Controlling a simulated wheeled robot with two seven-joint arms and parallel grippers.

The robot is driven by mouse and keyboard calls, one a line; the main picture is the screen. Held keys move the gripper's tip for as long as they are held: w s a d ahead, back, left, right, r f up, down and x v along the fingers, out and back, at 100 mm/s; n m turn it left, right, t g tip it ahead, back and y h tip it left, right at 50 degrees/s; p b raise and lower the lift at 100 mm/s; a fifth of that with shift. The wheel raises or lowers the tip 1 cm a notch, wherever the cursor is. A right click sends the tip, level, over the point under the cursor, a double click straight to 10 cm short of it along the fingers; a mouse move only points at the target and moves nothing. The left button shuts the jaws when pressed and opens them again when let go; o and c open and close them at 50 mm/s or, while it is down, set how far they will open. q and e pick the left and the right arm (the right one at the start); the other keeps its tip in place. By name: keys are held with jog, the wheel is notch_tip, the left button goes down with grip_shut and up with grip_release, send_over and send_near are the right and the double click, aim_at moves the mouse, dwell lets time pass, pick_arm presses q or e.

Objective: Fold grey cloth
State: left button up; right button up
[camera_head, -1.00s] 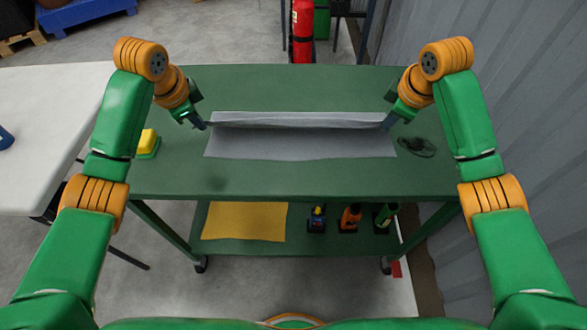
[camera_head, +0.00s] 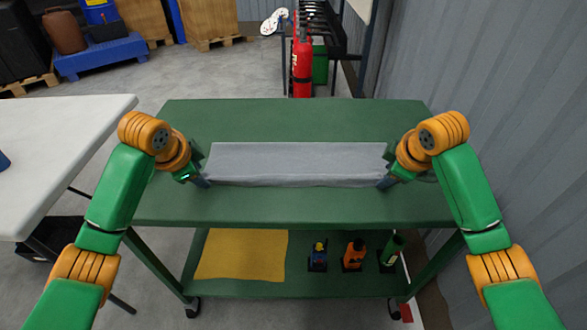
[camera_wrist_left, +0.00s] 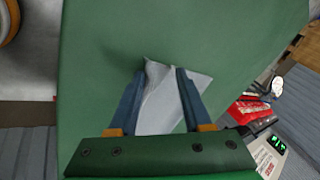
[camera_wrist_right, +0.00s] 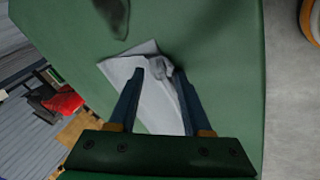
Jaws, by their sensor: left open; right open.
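The grey cloth (camera_head: 295,162) lies on the green cart top as a wide strip, doubled over with its folded near edge towards me. My left gripper (camera_head: 203,183) is at its near left corner and my right gripper (camera_head: 386,183) at its near right corner. In the left wrist view the open fingers (camera_wrist_left: 157,85) stand on either side of the cloth corner (camera_wrist_left: 158,100). In the right wrist view the open fingers (camera_wrist_right: 160,85) likewise straddle the other corner (camera_wrist_right: 150,98), which looks crumpled at its tip. Whether the fingers touch the cloth is unclear.
The green cart top (camera_head: 300,120) is clear behind and in front of the cloth. The lower shelf holds a yellow cloth (camera_head: 242,255) and several bottles. A white table (camera_head: 60,150) stands left, a corrugated wall right.

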pick_arm(q)
jog(key=shift+s+r, duration=0.1)
jog(key=shift+r, duration=0.1)
pick_arm(e)
jog(key=shift+s+a+r, duration=0.1)
jog(key=shift+r, duration=0.1)
pick_arm(q)
jog(key=s+v, duration=0.1)
jog(key=v, duration=0.9)
pick_arm(e)
jog(key=s+v, duration=0.1)
jog(key=v, duration=0.9)
pick_arm(q)
jog(key=shift+f, duration=0.1)
jog(key=shift+c, duration=0.2)
pick_arm(e)
jog(key=shift+f, duration=0.1)
jog(key=shift+c, duration=0.2)
